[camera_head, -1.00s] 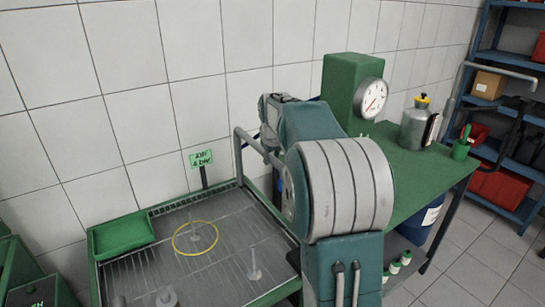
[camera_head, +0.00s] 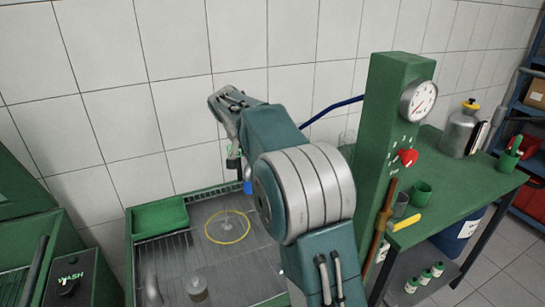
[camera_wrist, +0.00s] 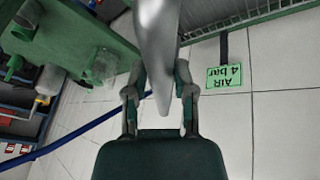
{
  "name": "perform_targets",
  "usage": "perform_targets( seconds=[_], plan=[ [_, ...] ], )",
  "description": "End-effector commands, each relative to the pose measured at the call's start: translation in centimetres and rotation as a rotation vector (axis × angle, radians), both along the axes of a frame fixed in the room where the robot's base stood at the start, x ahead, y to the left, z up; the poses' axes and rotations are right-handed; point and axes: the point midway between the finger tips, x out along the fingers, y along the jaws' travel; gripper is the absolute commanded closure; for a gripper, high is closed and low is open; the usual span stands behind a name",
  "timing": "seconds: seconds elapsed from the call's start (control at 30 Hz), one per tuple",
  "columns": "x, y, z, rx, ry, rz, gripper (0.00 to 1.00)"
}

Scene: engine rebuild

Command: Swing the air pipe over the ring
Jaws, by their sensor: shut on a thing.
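In the wrist view my gripper (camera_wrist: 160,75) is shut on a silver pipe (camera_wrist: 157,35), which I take for the air pipe. Its tapered end lies between the two fingers. In the head view my wrist (camera_head: 228,108) is above the back edge of the tray, behind and above the ring. My fingers and most of the pipe are hidden or too small to tell there. The AIR 4 bar sign (camera_wrist: 224,78) is beside the pipe.
A green tray (camera_head: 160,218) sits at the tray's back left corner. A green post with a gauge (camera_head: 418,101) and the green bench (camera_head: 460,185) stand on the right. A blue hose (camera_head: 335,110) runs behind my arm. A WASH box (camera_head: 70,280) is at lower left.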

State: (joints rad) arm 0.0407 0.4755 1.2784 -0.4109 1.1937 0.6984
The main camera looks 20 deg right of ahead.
Motion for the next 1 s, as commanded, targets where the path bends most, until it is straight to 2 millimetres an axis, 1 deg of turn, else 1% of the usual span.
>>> perform_targets(
  seconds=[0.03, 0.1, 0.4, 0.7, 1.0],
  plan=[
    [0.6, 0.7, -0.3, 0.002, 0.005, -0.026, 1.00],
    [1.2, 1.4, -0.3, 0.002, 0.005, -0.065, 1.00],
    [3.3, 3.5, -0.4, 0.002, 0.006, -0.196, 1.00],
    [4.8, 4.6, -0.4, 0.002, 0.007, -0.276, 1.00],
    [5.5, 5.1, -0.3, 0.004, 0.004, -0.308, 1.00]
  ],
)
